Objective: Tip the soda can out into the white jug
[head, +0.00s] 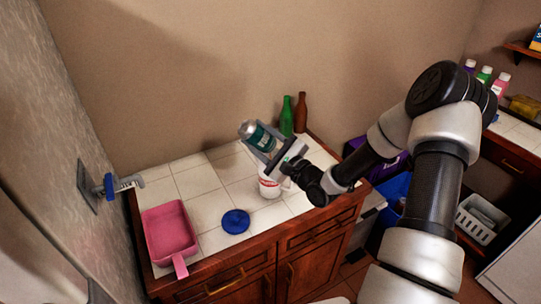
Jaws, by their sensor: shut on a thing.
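The soda can (259,137) is teal with a silver end. My gripper (268,147) is shut on it and holds it tilted above the tiled counter, with the silver end toward the upper left. The white jug (268,188) stands on the counter below my gripper and has some red on it. My gripper and wrist hide much of its top. I cannot tell whether the can's opening is over the jug, or whether anything is flowing out.
A green bottle (286,116) and a brown bottle (301,113) stand behind my gripper. A pink dustpan-like tray (169,232) and a round blue thing (235,221) lie on the counter to the left. The white tiles (197,181) between them and the wall are clear.

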